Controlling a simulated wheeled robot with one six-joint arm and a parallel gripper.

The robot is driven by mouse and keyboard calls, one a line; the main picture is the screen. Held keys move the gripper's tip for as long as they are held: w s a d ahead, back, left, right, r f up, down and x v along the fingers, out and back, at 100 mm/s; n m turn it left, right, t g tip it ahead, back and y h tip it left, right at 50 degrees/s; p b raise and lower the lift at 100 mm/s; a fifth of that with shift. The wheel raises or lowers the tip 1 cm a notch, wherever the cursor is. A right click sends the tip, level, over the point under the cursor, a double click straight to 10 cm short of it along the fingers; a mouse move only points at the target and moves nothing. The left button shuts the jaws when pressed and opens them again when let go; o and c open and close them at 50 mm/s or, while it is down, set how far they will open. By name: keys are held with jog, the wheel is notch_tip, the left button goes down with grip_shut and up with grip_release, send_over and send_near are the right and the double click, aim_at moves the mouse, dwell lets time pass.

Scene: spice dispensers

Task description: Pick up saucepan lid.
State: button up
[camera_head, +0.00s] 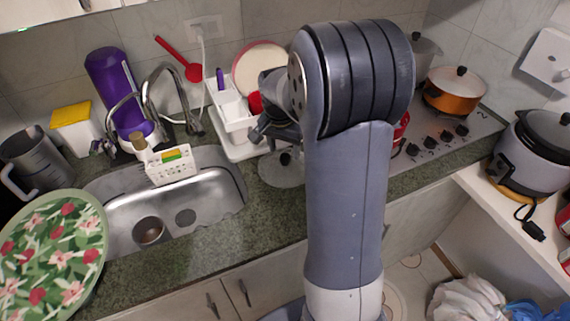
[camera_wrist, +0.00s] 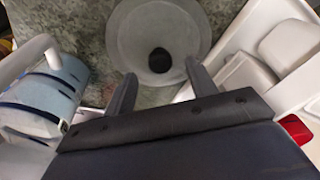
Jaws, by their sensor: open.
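The saucepan lid (camera_head: 281,172) lies on the green stone counter between the sink and the stove, partly hidden behind my arm in the head view. In the wrist view the lid (camera_wrist: 135,42) is a round, greyish, see-through disc with a dark knob (camera_wrist: 159,60) at its middle. My gripper (camera_wrist: 160,76) is open, its two dark fingers apart with nothing held between them. The knob shows between and just beyond the fingertips in the wrist view. In the head view my gripper (camera_head: 262,132) is above the counter over the lid's far left side. I cannot tell the exact height.
A white dish rack (camera_head: 232,118) stands close behind the lid. The sink (camera_head: 215,188) with a white sponge caddy (camera_head: 170,166) is to the left. The stove with an orange pot (camera_head: 455,95) is to the right. A floral tray (camera_head: 50,250) lies at the left front.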

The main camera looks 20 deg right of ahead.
aim_at(285, 162)
jog(key=shift+w+d+f, duration=0.15)
jog(key=shift+f, duration=1.1)
jog(key=shift+c, duration=0.5)
grip_shut()
